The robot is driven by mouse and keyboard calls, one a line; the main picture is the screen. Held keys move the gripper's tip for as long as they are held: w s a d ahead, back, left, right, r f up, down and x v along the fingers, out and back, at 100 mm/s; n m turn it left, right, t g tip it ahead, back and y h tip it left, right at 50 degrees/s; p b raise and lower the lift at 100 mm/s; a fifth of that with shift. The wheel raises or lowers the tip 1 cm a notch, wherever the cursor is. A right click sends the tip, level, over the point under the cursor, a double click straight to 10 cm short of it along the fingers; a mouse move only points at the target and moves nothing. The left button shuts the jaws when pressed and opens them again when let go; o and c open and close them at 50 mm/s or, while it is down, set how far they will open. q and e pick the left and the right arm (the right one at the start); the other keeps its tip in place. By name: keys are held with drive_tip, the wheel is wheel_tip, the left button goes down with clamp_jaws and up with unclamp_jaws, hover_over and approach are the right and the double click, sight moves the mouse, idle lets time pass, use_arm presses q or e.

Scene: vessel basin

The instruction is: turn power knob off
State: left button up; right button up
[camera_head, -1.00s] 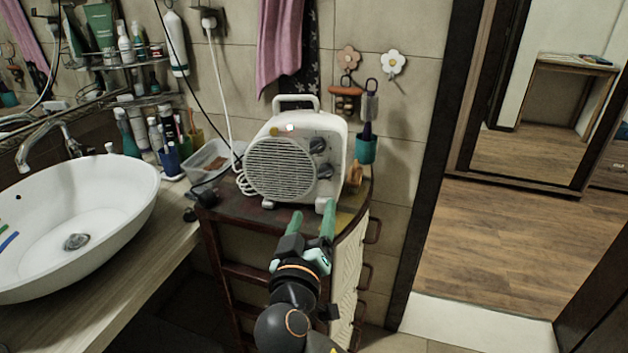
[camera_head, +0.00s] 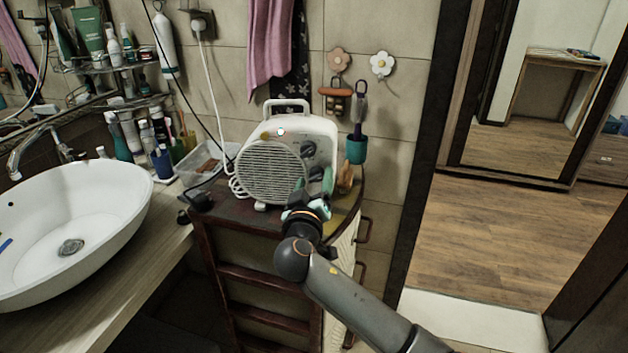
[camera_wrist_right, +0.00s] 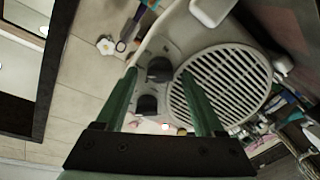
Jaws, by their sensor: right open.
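A white heater (camera_head: 270,172) with a round grille stands on the small cabinet. It has two dark knobs on the right of its front, an upper knob (camera_head: 307,149) and a lower knob (camera_head: 316,173). My right gripper (camera_head: 312,188) is open in front of the lower knob. In the right wrist view the heater appears upside down. There the green fingers lie on either side of the lower knob (camera_wrist_right: 159,68), with the upper knob (camera_wrist_right: 147,105) closer to the gripper's base. I cannot tell whether the fingers touch a knob. My left gripper is not in view.
The dark cabinet (camera_head: 232,211) carries the heater near its right edge. A white basin (camera_head: 110,205) is on the counter at left. A teal cup (camera_head: 356,150) hangs on the wall behind. A doorway with open wooden floor (camera_head: 480,245) is at right.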

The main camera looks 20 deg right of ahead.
clamp_jaws()
idle(0.5)
